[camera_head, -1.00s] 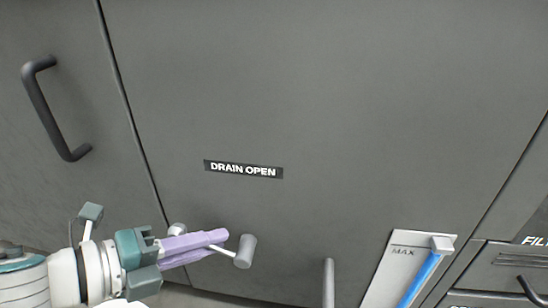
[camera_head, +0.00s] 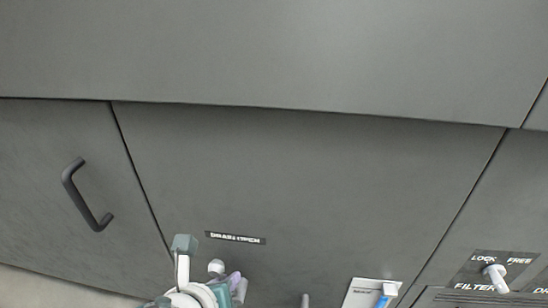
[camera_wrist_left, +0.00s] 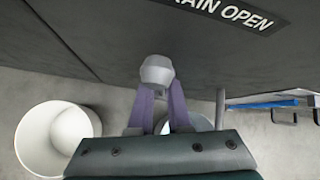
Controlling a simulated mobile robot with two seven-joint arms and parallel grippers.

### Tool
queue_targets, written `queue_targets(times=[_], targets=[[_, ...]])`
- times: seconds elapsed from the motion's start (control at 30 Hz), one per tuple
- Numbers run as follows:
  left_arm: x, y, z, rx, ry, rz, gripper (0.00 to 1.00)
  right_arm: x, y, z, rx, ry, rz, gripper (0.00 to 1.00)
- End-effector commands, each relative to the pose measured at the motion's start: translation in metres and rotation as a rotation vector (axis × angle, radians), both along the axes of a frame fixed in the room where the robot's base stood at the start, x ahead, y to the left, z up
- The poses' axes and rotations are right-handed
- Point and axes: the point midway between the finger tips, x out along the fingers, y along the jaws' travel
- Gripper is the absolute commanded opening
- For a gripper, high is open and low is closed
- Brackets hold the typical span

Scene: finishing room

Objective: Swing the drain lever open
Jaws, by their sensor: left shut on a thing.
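My left gripper (camera_head: 233,280) has purple fingers and is at the bottom of the head view, below the DRAIN OPEN label (camera_head: 235,238). A pale round hub (camera_head: 216,267) shows just above and left of the fingers. In the left wrist view, a grey rounded part of the lever (camera_wrist_left: 157,70) stands at the tips of the purple fingers, below the label (camera_wrist_left: 225,14). The lever's rod is mostly hidden by the fingers. My right gripper is not in view.
A dark handle (camera_head: 84,195) is on the left panel. A short grey post (camera_head: 304,300) and a level gauge with a blue bar (camera_head: 372,292) are right of the lever. A white switch (camera_head: 495,277) is farther right. A white bucket (camera_wrist_left: 55,140) stands on the floor.

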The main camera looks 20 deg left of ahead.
Motion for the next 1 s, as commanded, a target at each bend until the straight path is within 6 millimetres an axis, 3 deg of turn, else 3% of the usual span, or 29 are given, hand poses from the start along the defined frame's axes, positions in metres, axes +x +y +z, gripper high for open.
queue_targets(times=[0.4, 1.0], targets=[[0.006, -0.015, 0.004, 0.226, 0.048, -0.002, 0.0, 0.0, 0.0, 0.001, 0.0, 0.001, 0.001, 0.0], [0.006, -0.016, 0.003, 0.277, 0.061, -0.003, 0.0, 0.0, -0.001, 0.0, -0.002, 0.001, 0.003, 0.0]])
